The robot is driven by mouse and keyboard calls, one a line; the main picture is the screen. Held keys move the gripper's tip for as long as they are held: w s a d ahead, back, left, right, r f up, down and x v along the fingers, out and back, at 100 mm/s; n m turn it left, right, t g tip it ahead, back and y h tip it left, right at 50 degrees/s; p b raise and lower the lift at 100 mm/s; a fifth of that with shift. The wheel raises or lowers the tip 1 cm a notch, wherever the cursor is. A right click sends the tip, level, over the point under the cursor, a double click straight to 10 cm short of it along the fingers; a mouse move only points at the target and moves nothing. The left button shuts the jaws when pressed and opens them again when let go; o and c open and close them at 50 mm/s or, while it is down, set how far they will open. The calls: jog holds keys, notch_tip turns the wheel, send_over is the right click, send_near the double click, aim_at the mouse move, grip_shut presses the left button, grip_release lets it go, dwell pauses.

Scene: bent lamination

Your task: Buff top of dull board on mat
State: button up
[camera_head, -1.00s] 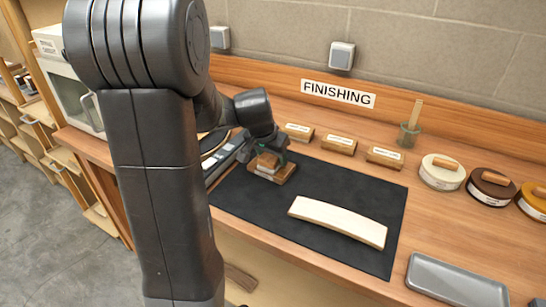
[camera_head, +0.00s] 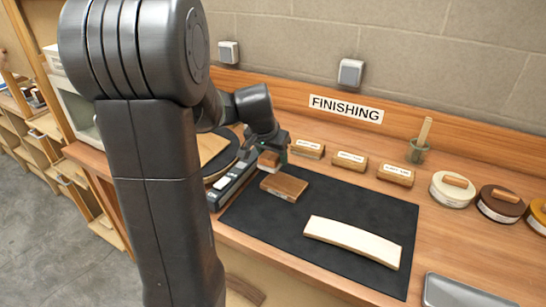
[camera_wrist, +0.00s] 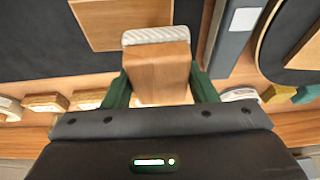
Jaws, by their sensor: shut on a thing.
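My gripper (camera_head: 272,154) is shut on a wooden block with a whitish pad (camera_head: 268,160). In the wrist view the green fingers of my gripper (camera_wrist: 160,88) clamp the block (camera_wrist: 157,70), with its ribbed pale pad at the far end. A flat brown board (camera_head: 284,187) lies on the black mat (camera_head: 265,215), just in front of and apart from the block; part of it shows in the wrist view (camera_wrist: 115,22). A pale curved board (camera_head: 352,241) lies on the mat to the right. I cannot tell from its sheen which board is dull.
Several labelled blocks (camera_head: 350,160) line the back of the bench. A grey device (camera_head: 228,188) borders the mat's left.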

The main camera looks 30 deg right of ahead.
jog(key=shift+r+p, duration=0.65)
jog(key=shift+r, duration=0.65)
